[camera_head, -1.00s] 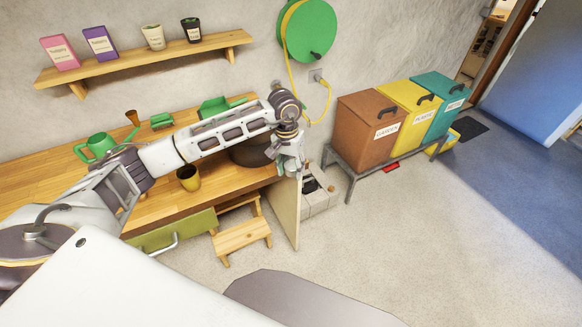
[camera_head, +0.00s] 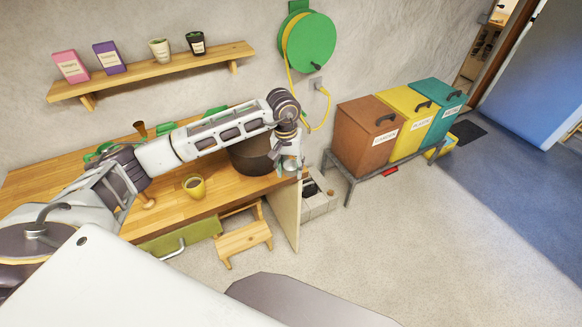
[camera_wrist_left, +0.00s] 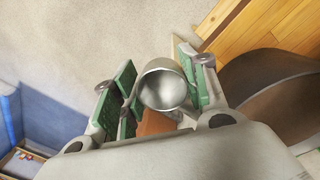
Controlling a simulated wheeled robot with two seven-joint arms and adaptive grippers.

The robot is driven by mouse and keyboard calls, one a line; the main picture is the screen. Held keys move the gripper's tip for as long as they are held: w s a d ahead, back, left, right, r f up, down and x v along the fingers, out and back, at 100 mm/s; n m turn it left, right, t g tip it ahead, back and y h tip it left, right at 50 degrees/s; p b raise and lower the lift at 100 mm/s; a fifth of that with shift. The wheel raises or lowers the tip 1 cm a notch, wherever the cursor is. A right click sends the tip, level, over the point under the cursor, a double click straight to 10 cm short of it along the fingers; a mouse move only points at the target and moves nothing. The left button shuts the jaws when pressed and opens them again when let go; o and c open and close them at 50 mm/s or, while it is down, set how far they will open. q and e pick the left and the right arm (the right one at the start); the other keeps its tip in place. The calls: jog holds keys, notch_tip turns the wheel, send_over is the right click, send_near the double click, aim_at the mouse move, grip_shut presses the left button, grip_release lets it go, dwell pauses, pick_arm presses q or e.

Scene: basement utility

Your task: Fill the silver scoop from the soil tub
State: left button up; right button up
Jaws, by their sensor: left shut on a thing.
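The silver scoop (camera_wrist_left: 163,88) is between the green-padded fingers of my left gripper (camera_wrist_left: 160,92) in the left wrist view. Its round bowl looks shiny and empty. A brown patch shows below it; I cannot tell whether this is its handle. In the head view my left gripper (camera_head: 289,166) is shut on the scoop and hangs at the bench's right end, just right of the dark brown soil tub (camera_head: 252,158). My forearm hides part of the tub's top. The tub also shows at the right of the left wrist view (camera_wrist_left: 270,85). My right gripper is out of view.
A yellow cup (camera_head: 194,187) stands on the wooden bench (camera_head: 222,184). Green items behind my arm are partly hidden. A wooden step stool (camera_head: 243,240) and grey blocks (camera_head: 318,205) are below. Brown (camera_head: 365,135), yellow and teal bins stand right. Open floor lies in front.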

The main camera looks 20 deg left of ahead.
pick_arm(q)
jog(key=n, duration=0.1)
jog(key=s+r+n, duration=0.1)
jog(key=n, duration=0.3)
jog(key=shift+s+a+r, duration=0.2)
jog(key=shift+a, duration=0.15)
jog(key=s+a+r+m, duration=0.1)
jog(key=s+m, duration=0.2)
jog(key=m, duration=0.9)
jog(key=s+a+r+m+y, duration=0.1)
jog(key=s+a+r+m, duration=0.1)
jog(key=m, duration=1)
jog(key=s+a+r+m, duration=0.1)
jog(key=s+m, duration=0.4)
jog(key=m, duration=0.6)
jog(key=shift+a+r+m+g, duration=0.15)
jog(key=shift+r+m+g, duration=0.25)
jog(key=shift+r, duration=0.25)
jog(key=shift+a+n, duration=0.15)
jog(key=shift+n, duration=0.15)
